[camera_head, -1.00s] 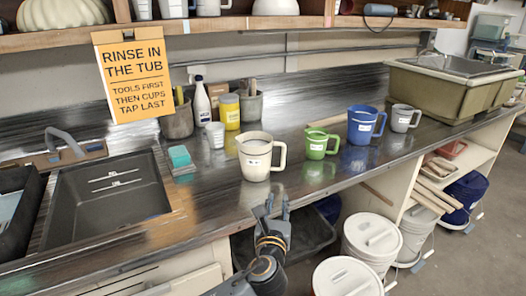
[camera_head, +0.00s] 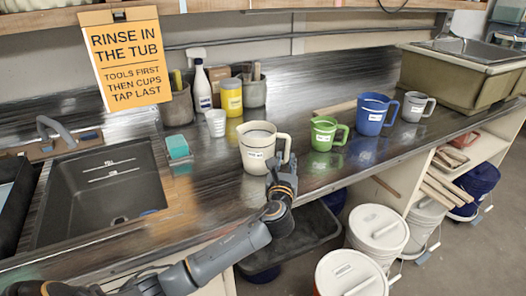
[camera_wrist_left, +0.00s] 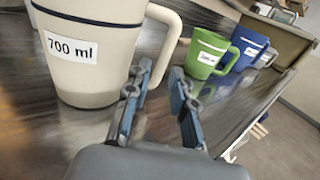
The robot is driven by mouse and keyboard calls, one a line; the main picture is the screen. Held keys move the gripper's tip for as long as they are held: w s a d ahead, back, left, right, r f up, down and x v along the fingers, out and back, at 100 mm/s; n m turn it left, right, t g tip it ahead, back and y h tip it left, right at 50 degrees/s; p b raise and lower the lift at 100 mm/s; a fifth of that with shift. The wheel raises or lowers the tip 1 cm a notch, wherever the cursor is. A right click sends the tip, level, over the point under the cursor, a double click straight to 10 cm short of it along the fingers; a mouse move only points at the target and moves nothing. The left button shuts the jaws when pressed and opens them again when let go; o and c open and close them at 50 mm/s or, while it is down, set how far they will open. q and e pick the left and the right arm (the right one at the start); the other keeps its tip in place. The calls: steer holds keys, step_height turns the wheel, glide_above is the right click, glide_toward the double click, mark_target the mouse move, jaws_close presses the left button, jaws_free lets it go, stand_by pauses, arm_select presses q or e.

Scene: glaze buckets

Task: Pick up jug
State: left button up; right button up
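The cream jug (camera_head: 254,150) stands upright on the dark worktop, its handle to the right. In the left wrist view the jug (camera_wrist_left: 95,50) is close, labelled "700 ml", with its handle (camera_wrist_left: 170,38) just beyond the fingertips. My left gripper (camera_head: 283,162) is beside the handle, at the counter's front edge. In the wrist view its two fingers (camera_wrist_left: 162,75) are apart with nothing clamped between them. Whether a finger touches the handle I cannot tell. A green jug (camera_head: 322,134), a blue jug (camera_head: 371,116) and a grey jug (camera_head: 413,108) stand further right. My right gripper is not in view.
A sink (camera_head: 100,190) lies to the left, with a teal sponge (camera_head: 178,147) near it. A white cup (camera_head: 216,123), a yellow container (camera_head: 231,98) and a spray bottle (camera_head: 201,88) stand behind the jug. Lidded white buckets (camera_head: 378,228) sit below the counter.

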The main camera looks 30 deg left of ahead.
mark_target(287, 154)
arm_select(q)
steer(key=x, duration=0.4)
steer(key=shift+w+a+f, duration=0.1)
steer(key=shift+w+f, duration=0.05)
steer(key=shift+w, duration=0.25)
steer(key=shift+s, duration=0.1)
jaws_close()
